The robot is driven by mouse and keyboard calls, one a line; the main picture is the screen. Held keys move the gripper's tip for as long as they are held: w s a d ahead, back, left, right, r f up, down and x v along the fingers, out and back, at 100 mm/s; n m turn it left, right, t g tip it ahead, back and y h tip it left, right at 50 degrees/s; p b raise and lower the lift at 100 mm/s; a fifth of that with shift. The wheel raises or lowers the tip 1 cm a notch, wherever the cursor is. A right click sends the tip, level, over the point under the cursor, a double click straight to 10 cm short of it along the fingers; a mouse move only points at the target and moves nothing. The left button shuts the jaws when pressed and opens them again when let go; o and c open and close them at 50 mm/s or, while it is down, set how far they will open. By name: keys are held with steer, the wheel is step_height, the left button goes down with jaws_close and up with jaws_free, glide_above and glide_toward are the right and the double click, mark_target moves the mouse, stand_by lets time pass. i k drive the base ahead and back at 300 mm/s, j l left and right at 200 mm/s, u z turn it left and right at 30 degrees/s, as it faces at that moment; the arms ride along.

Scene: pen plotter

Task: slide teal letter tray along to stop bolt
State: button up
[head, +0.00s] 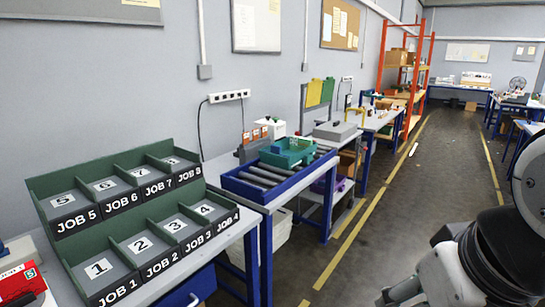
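Grey rollers lie bare on the near side of the tray. I cannot make out the stop bolt at this distance. Parts of my arm show at the right edge and lower right, well apart from the tray. My gripper is not in view.
A green sorting rack (55,205) with numbered JOB compartments stands on the near bench at left. A red box (22,283) lies at the lower left corner. A power strip (229,96) is on the wall. The grey floor aisle (385,215) right of the benches is largely clear.

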mark_target(305, 156)
steer(key=i+l+z, duration=0.1)
steer(key=i+z, duration=0.3)
steer(key=i, duration=0.25)
steer(key=i+z, duration=0.4)
steer(key=i, duration=0.2)
steer(key=i+j+z, duration=0.1)
steer(key=i+z, duration=0.2)
steer(key=i, duration=1.5)
steer(key=i+u, duration=0.7)
steer(key=i+l+u, duration=0.15)
steer(key=i+u, duration=0.4)
steer(key=u, duration=0.2)
steer(key=i+u, duration=0.25)
steer(key=u, duration=0.2)
steer(key=i+l+u, duration=0.1)
steer(key=u, duration=0.3)
steer(key=i+l+u, duration=0.2)
steer(key=u, duration=0.2)
steer(key=l+u, duration=0.1)
steer(key=u, duration=0.55)
